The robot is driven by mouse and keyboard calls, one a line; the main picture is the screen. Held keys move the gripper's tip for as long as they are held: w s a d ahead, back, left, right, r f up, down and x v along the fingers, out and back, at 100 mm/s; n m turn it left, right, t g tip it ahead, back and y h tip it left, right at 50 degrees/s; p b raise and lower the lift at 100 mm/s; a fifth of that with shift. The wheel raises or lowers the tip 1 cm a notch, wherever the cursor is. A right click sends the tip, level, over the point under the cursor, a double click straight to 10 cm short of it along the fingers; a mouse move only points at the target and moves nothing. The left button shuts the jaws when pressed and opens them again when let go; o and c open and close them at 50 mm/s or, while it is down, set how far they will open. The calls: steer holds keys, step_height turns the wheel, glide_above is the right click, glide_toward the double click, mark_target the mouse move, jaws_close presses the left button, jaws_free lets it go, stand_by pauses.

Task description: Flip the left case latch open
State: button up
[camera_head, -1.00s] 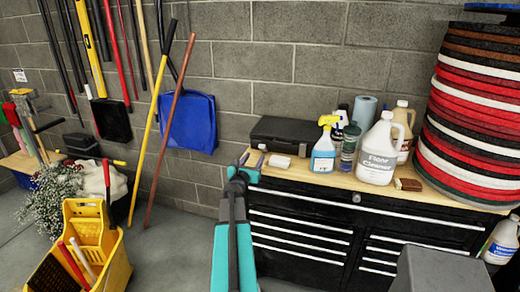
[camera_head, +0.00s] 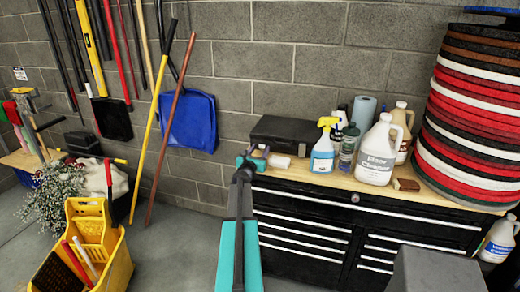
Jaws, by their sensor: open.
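The black case (camera_head: 290,130) lies closed on the left end of the wooden bench top (camera_head: 315,177), near the wall. Its left latch cannot be made out; my gripper covers the left part of the case's front. My gripper (camera_head: 262,153) is open and stands in front of the case's left front corner. Whether a finger touches the case cannot be told.
A small white object (camera_head: 280,162) lies just right of my gripper, before the case. A spray bottle (camera_head: 323,146), a floor cleaner jug (camera_head: 377,153) and other bottles stand to the right. A stack of round pads (camera_head: 468,120) fills the right end.

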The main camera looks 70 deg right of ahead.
steer(key=shift+d, duration=0.6)
steer(key=c, duration=1.1)
steer(key=shift+o, duration=0.2)
steer(key=shift+f, duration=0.1)
steer(key=f+h+b, duration=0.1)
steer(key=b, duration=1)
steer(key=a+f+h+b, duration=0.1)
steer(key=h+b, duration=0.1)
steer(key=b, duration=0.9)
steer(key=shift+f, duration=0.15)
steer(key=o, duration=1.1)
steer(key=shift+c, duration=0.2)
steer(key=shift+a, duration=0.15)
